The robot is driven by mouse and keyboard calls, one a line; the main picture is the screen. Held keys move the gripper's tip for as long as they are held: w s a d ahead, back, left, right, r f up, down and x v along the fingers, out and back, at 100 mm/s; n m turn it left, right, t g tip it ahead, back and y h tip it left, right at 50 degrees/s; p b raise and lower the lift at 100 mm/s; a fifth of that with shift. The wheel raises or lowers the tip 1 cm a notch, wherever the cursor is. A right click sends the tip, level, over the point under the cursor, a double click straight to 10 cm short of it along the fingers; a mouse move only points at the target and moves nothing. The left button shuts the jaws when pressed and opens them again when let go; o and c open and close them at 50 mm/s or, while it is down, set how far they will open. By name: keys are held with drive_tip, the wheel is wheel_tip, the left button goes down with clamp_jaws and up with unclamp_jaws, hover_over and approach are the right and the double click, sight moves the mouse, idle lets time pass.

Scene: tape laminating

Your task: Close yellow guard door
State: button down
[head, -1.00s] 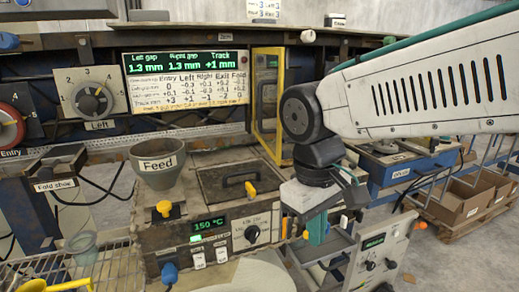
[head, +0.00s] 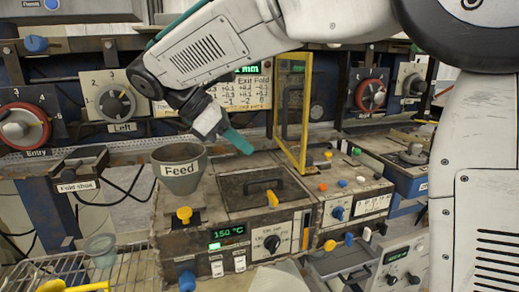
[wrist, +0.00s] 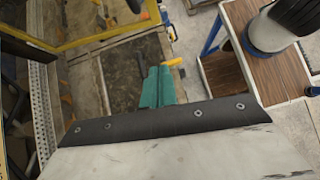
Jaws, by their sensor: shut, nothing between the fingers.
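The yellow guard door (head: 308,115) is an upright yellow frame with a see-through panel. It stands angled out over the machine top, right of the hatch with a black handle. Its yellow frame also crosses the upper left of the wrist view (wrist: 82,43). My gripper (head: 242,145) has teal fingers pressed together with nothing between them. It hangs above the back of the hatch, left of the door, with a gap to the door in the head view. In the wrist view my gripper (wrist: 155,88) points over the machine top.
The grey Feed funnel (head: 180,172) stands left of the hatch. The box (head: 350,190) with coloured buttons is to the right. The dial panel (head: 116,103) is behind my arm.

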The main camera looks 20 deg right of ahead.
drive_tip(key=x, duration=0.9)
drive_tip(key=shift+s+d+r, duration=0.15)
drive_tip(key=shift+d, duration=1.65)
drive_tip(key=shift+s, duration=0.1)
